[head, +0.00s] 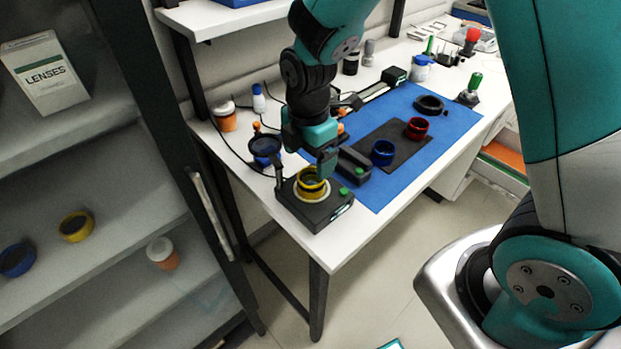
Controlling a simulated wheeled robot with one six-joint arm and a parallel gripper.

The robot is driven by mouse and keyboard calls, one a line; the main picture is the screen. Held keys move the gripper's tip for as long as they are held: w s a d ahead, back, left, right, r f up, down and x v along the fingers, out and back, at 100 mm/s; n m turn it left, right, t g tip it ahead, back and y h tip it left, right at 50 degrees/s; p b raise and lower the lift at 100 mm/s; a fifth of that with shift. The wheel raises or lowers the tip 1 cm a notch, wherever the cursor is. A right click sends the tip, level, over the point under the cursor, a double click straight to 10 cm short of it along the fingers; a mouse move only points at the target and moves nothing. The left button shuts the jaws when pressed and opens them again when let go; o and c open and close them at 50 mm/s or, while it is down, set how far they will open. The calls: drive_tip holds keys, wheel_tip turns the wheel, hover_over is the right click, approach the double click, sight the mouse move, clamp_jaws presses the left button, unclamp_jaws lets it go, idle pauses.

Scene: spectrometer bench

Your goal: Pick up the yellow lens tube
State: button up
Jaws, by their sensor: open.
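The yellow lens tube (309,188) sits upright in the white ring of a black device (327,212) with a green button, at the near left corner of the bench. My gripper (326,166) is open and points down just above and slightly right of the tube. One finger overlaps the tube's far right rim in the picture; I cannot tell whether it touches. Another yellow ring (76,227) lies on a shelf of the cabinet at left.
A blue tube (383,153) and a red tube (417,128) stand on a dark mat (400,155) over the blue mat. A dark round holder (264,146) stands left of my gripper. The cabinet and its handle (211,215) border the bench at left.

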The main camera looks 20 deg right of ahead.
sight(311, 182)
drive_tip(key=shift+s+d+f+p, duration=0.15)
drive_tip(key=shift+f+p, duration=0.3)
drive_tip(key=shift+f, duration=1.2)
drive_tip(key=shift+w+d+f+p, duration=0.1)
drive_tip(key=shift+f+p, duration=0.35)
drive_tip(key=shift+f, duration=1.15)
drive_tip(key=c, duration=1.1)
drive_tip(key=shift+r, duration=0.15)
drive_tip(key=shift+c, duration=0.2)
